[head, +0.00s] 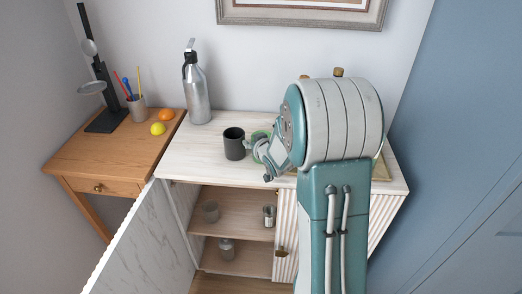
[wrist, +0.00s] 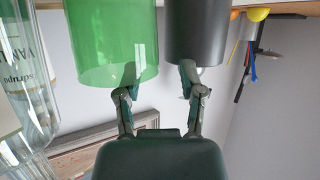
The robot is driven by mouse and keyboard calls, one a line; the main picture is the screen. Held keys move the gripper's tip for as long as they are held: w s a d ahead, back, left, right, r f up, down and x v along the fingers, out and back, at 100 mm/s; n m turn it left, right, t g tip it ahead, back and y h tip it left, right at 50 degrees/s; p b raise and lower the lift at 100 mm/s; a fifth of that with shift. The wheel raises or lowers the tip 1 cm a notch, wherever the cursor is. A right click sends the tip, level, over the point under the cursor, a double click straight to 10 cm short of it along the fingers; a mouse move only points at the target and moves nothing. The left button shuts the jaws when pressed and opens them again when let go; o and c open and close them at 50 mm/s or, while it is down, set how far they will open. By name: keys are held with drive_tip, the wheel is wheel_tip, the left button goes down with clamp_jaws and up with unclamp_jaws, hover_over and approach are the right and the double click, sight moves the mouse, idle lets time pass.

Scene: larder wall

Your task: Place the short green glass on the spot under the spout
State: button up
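The short green glass (wrist: 112,45) is clear green and shows upside down in the wrist view. In the head view only a green sliver (head: 262,134) shows behind my gripper (head: 266,157). In the wrist view my gripper (wrist: 160,76) is open, its two fingers spread; one fingertip overlaps the green glass and the other overlaps a dark grey cup (wrist: 205,35). I cannot tell whether they touch. A steel siphon-like bottle (head: 197,97) with a spout at its top stands at the counter's back left. No marked spot is clear beneath the spout.
The dark cup (head: 234,144) stands left of my gripper. Clear labelled bottles (wrist: 28,75) stand beside the green glass. A wooden side table (head: 85,155) holds a black stand (head: 106,95), pen cup (head: 138,110), orange (head: 166,115) and lemon (head: 158,129). The cabinet door (head: 150,245) is open.

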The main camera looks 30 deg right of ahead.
drive_tip(key=shift+w+f, duration=0.25)
drive_tip(key=shift+w, duration=0.15)
drive_tip(key=shift+w+d, duration=0.1)
drive_tip(key=shift+d, duration=0.2)
clamp_jaws()
drive_tip(key=shift+a, duration=0.1)
drive_tip(key=shift+r, duration=0.1)
